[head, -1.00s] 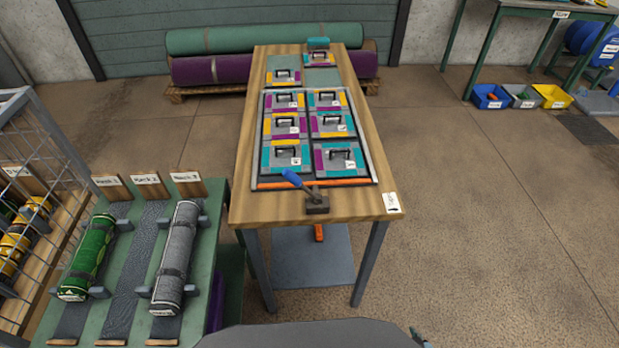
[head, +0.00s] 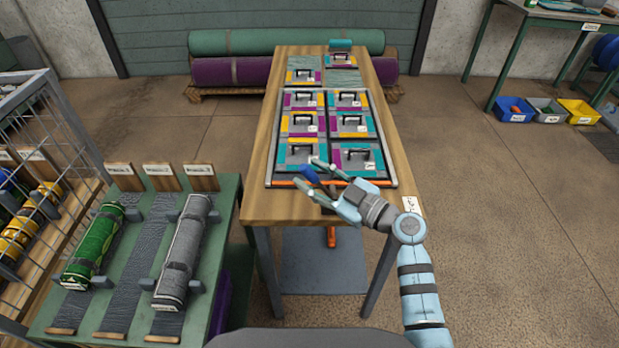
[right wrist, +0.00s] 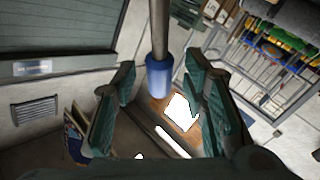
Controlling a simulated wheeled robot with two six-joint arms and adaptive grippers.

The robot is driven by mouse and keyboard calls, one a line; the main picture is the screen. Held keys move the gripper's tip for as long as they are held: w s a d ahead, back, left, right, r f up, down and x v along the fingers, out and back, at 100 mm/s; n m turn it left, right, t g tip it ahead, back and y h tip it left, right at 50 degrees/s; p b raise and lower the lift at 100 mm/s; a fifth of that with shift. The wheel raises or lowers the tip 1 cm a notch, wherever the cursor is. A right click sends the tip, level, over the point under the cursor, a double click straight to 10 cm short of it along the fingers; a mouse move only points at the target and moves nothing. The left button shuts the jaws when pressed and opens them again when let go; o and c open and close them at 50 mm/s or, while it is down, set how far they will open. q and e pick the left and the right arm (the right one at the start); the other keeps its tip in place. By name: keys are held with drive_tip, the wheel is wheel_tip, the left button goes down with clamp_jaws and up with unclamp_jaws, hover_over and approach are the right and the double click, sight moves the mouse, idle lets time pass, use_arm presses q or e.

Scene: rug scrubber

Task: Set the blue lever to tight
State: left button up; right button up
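The blue lever (head: 311,175) sits at the front edge of the wooden table (head: 270,212), its dark base mostly hidden behind my right gripper. My right gripper (head: 310,172) reaches in from the lower right with its fingers spread around the lever. In the right wrist view, the lever's blue grip (right wrist: 159,78) on a metal rod lies between the two open fingers of the right gripper (right wrist: 160,75), with a gap on each side. My left gripper is out of view.
Patterned carpet tiles with black handles lie in a framed board (head: 330,135) just behind the lever. A green bench (head: 115,300) with rolled rugs stands to the left. Open floor (head: 500,220) lies to the right of the table.

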drive_tip(key=shift+x, duration=0.8)
drive_tip(key=shift+c, duration=0.2)
clamp_jaws()
